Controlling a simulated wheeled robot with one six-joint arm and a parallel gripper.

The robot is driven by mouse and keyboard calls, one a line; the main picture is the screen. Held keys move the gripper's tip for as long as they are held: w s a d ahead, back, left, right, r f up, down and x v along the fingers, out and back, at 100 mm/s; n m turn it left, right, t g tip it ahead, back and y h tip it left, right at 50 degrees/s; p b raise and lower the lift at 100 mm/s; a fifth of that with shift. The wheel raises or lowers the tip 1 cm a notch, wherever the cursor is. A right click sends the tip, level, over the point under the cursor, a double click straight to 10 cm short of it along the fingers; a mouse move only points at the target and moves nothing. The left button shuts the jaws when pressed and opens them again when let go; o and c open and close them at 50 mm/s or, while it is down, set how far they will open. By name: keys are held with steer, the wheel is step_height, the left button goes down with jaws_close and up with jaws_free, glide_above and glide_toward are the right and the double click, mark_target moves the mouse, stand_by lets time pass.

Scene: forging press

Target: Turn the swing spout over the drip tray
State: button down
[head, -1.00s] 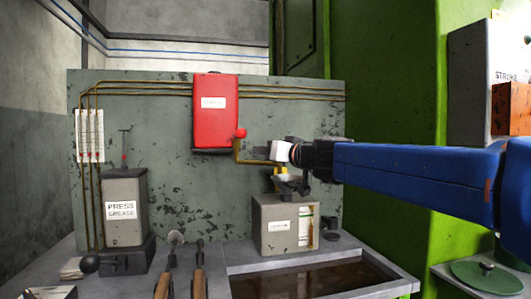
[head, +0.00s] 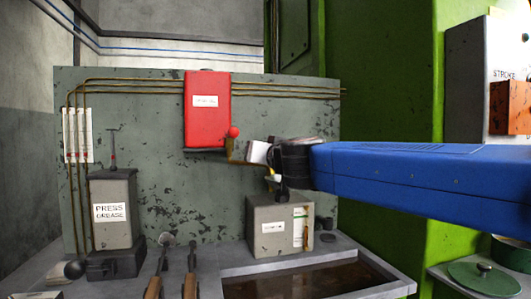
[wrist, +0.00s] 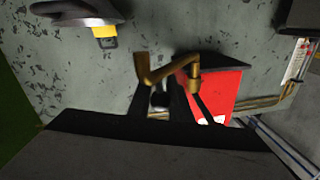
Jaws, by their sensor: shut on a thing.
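The brass swing spout (head: 234,156) hangs below the red tank (head: 207,110) on the grey-green back panel. In the wrist view the bent brass spout (wrist: 165,72) crosses the dark fingers. My gripper (head: 258,153) is shut on the spout's outer part, which it largely hides in the head view. The exact contact is dark in the wrist view. A shallow tray with dark liquid (head: 240,289), seemingly the drip tray, is sunk in the bench at the front, below and to the right of the spout.
A red ball knob (head: 233,131) sits beside the tank's lower corner. A grey box (head: 272,242) stands below my gripper, behind the tray. A press grease can (head: 111,222) and brush-like tools stand at left. The green press frame (head: 385,100) rises at right.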

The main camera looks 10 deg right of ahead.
steer(key=shift+s+a+r+m+h, duration=0.1)
steer(key=shift+s+a+m+h, duration=0.2)
steer(key=shift+m+h, duration=0.3)
steer(key=shift+s+a+m+t+h, duration=0.15)
steer(key=shift+s+a+m+h, duration=0.2)
steer(key=shift+m+h, duration=0.45)
steer(key=shift+s+a+m+t+h, duration=0.15)
steer(key=shift+s+a+m+h, duration=0.2)
steer(key=shift+h, duration=0.85)
steer(key=shift+s+a+m+g+h, duration=0.35)
steer(key=shift+m+h, duration=0.45)
steer(key=shift+h, duration=0.4)
steer(key=shift+s+a+m+g+h, duration=0.35)
steer(key=shift+m+h, duration=0.4)
steer(key=shift+h, duration=0.45)
steer(key=shift+s+a+m+g+h, duration=0.25)
steer(key=shift+a+m+h, duration=0.2)
steer(key=shift+m+h, duration=0.55)
steer(key=shift+s+h, duration=0.1)
steer(key=shift+h, duration=0.3)
steer(key=c, duration=1.6)
jaws_free()
steer(key=shift+a, duration=0.1)
steer(key=shift+s, duration=0.1)
steer(key=v, duration=1.7)
steer(key=shift+s+a, duration=0.1)
steer(key=shift+s, duration=0.05)
